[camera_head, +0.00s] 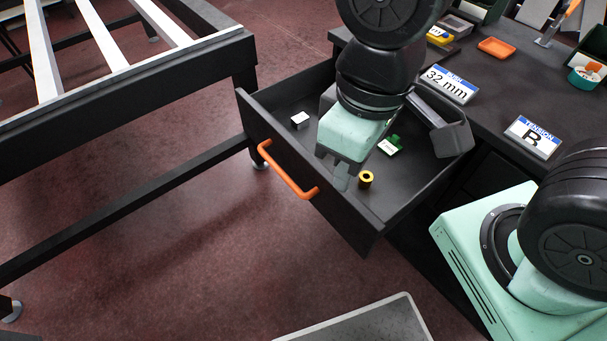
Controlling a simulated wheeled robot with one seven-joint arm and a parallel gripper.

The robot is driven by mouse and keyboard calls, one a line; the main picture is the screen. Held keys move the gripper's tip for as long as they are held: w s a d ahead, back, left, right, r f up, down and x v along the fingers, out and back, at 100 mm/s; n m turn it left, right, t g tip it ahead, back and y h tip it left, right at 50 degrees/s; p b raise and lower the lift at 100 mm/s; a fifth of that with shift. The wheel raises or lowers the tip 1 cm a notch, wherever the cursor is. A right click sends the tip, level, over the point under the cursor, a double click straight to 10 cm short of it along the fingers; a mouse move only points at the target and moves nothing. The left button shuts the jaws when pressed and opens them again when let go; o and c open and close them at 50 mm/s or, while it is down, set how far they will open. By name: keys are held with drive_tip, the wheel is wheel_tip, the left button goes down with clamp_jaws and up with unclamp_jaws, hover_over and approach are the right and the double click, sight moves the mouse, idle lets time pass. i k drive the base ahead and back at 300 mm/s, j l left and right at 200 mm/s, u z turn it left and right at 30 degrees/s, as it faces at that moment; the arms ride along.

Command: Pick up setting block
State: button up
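An open dark drawer (262,130) with an orange handle holds several small items. A small block with a white top (300,120) lies near its left side. A green piece with a white label (390,146) lies to the right of my gripper, and a yellow ring-shaped piece (366,180) stands near the front. I cannot tell for certain which item is the setting block. My gripper (341,178) points down into the drawer, left of the yellow piece. Its fingers are partly hidden, so its opening and any contact are unclear.
A dark worktop (488,98) behind the drawer carries a "32 mm" sign (449,84), a "TENSION R" sign (532,137) and an orange tray (496,48). A slatted table frame (120,85) stands at left. A grey panel (362,322) is at the bottom.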

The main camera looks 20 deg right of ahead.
sight(301, 120)
drive_tip(key=i+j, duration=0.15)
drive_tip(key=j, duration=0.2)
drive_tip(key=i+j, duration=0.15)
drive_tip(key=j, duration=0.25)
drive_tip(key=i+j, duration=0.15)
drive_tip(key=j, duration=0.2)
drive_tip(key=i+j, duration=0.15)
drive_tip(key=j, duration=0.25)
drive_tip(key=i+j+z, duration=0.1)
drive_tip(key=j, duration=0.25)
